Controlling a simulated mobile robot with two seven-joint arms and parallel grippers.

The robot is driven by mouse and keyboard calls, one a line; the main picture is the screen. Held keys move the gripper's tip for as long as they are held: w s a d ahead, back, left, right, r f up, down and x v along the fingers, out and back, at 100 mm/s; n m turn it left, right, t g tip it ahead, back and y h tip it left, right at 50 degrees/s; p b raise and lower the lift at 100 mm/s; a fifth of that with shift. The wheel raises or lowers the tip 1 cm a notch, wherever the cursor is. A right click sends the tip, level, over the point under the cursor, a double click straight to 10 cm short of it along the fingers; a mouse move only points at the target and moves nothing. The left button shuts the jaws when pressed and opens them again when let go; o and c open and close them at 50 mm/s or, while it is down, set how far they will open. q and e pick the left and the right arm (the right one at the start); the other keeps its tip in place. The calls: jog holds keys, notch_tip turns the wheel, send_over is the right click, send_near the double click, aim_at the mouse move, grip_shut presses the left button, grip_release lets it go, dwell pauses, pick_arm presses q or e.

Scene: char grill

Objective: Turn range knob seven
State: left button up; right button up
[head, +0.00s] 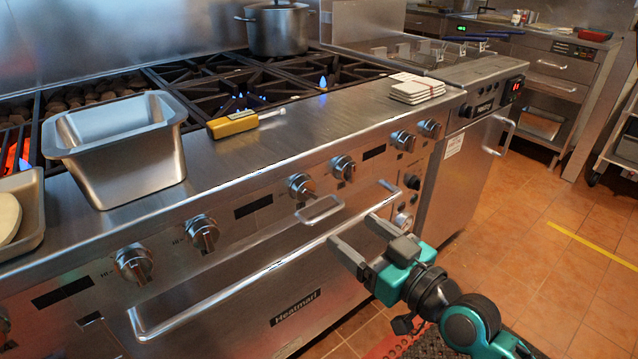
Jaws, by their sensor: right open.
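A row of round steel range knobs runs along the front panel of the range. From left to right I see knobs at the left (135,262) and (203,233), a middle pair of knobs (301,186) and (343,167), and a right pair of knobs (403,140) and (429,128). Another knob is cut off at the left edge. I cannot tell which one is number seven. My right gripper (350,230) is open and empty, in front of the oven door, lower in the picture than the middle pair. My left gripper is out of view.
An oven handle (250,262) crosses the front below the knobs. Small black knobs (411,182) sit right of it. Blue burner flames show behind. The tiled floor is clear at right.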

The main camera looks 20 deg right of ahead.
aim_at(311, 193)
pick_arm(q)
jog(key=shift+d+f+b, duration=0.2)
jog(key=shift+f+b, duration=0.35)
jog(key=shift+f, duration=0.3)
pick_arm(e)
jog(key=x, duration=1.3)
jog(key=shift+w+d+r, duration=0.25)
jog(key=shift+w+r, duration=0.1)
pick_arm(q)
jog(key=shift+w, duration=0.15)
pick_arm(e)
jog(key=shift+c, duration=0.6)
jog(key=c, duration=0.9)
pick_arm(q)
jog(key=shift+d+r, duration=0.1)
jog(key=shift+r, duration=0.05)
